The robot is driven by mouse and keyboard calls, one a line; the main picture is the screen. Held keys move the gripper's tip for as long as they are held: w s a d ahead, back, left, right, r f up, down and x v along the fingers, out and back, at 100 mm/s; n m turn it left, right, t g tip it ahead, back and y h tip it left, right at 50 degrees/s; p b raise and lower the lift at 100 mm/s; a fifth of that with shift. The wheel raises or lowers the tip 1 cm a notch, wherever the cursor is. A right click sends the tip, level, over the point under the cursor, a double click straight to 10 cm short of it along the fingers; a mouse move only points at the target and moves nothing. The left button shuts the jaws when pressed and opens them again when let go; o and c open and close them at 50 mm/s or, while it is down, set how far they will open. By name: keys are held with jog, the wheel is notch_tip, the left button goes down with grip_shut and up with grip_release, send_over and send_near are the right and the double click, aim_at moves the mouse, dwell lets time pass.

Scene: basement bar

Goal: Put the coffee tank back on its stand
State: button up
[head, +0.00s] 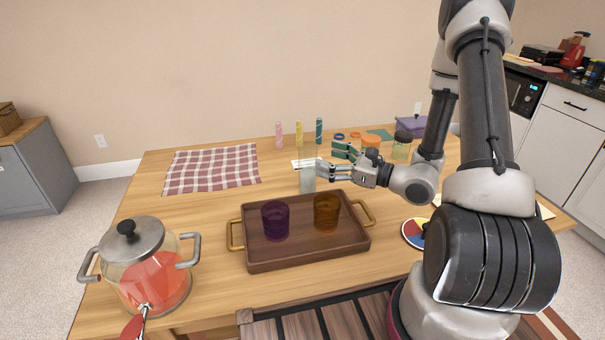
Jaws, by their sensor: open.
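My gripper (322,172) is open over the middle of the wooden table, its fingers pointing left. A pale, translucent, glass-like vessel (307,181) stands just left of the fingertips, behind the tray. I cannot tell whether the fingers touch it. I cannot tell for certain which object is the coffee tank or its stand. A dark green object (344,151) is just behind my gripper and partly hidden by it.
A wooden tray (293,259) holds a purple cup (275,221) and an amber cup (327,213). A lidded glass pot (150,278) with red contents stands front left. A checked cloth (212,168) lies back left. Several bottles and jars (402,148) stand along the back.

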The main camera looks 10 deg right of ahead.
aim_at(316, 155)
jog(key=w+f+m, duration=0.1)
jog(key=w, duration=0.1)
jog(key=w+a+f+m+t+h, duration=0.1)
jog(key=w, duration=0.2)
jog(key=w+a+f+m+t+h, duration=0.1)
jog(key=w, duration=0.2)
jog(key=shift+a+f, duration=0.15)
jog(key=shift+a, duration=0.05)
grip_shut()
dwell(0.4)
